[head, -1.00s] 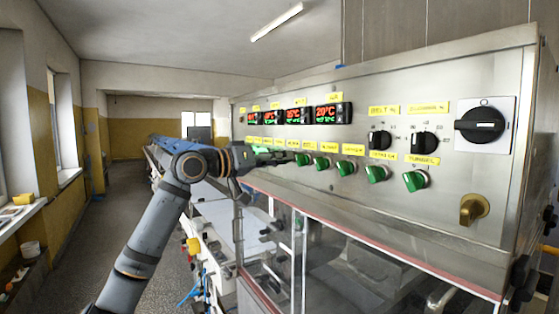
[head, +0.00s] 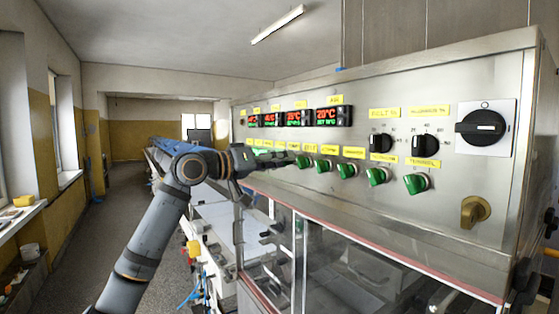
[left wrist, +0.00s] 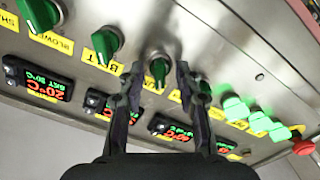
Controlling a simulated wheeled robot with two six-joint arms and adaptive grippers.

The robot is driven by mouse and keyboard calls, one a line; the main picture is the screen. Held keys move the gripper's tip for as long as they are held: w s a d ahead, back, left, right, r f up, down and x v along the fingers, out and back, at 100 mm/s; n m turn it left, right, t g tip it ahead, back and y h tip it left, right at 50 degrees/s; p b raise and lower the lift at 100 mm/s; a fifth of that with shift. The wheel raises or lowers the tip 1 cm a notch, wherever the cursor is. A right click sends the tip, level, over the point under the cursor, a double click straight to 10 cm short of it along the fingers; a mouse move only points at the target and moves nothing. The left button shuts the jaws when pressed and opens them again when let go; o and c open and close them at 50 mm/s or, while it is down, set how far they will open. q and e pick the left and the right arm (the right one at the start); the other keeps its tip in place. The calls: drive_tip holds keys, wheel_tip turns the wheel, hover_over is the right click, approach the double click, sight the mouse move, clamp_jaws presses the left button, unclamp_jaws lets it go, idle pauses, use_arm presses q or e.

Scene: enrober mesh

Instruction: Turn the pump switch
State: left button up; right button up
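A row of green rotary switches runs along the steel control panel (head: 460,205). My left gripper (head: 290,163) is at the far-left part of this row in the head view. In the left wrist view, my left gripper (left wrist: 160,70) has its two dark fingers apart, one on each side of a green switch (left wrist: 158,72). A gap shows between the switch and each finger. The label of this switch is hidden or unreadable, so I cannot confirm that it is the pump switch. My right gripper is not in view.
Neighbouring green switches (left wrist: 108,44) sit close on one side, lit green buttons (left wrist: 235,107) and a red button (left wrist: 303,147) on the other. Red and green temperature displays (head: 326,115) are above the row. A clear-windowed cover (head: 350,260) lies below the panel.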

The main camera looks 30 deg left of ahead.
sight(290, 121)
use_arm(q)
wheel_tip(290, 121, up, 10)
idle(0.5)
drive_tip(key=shift+a+f, duration=0.15)
drive_tip(key=s+a+f+m+b, duration=0.2)
drive_tip(key=s+a+f+b, duration=0.2)
drive_tip(key=s+f+b, duration=0.45)
drive_tip(key=p+x, duration=0.9)
drive_tip(key=p, duration=0.3)
drive_tip(key=shift+d+f, duration=0.3)
drive_tip(key=shift+f, duration=0.1)
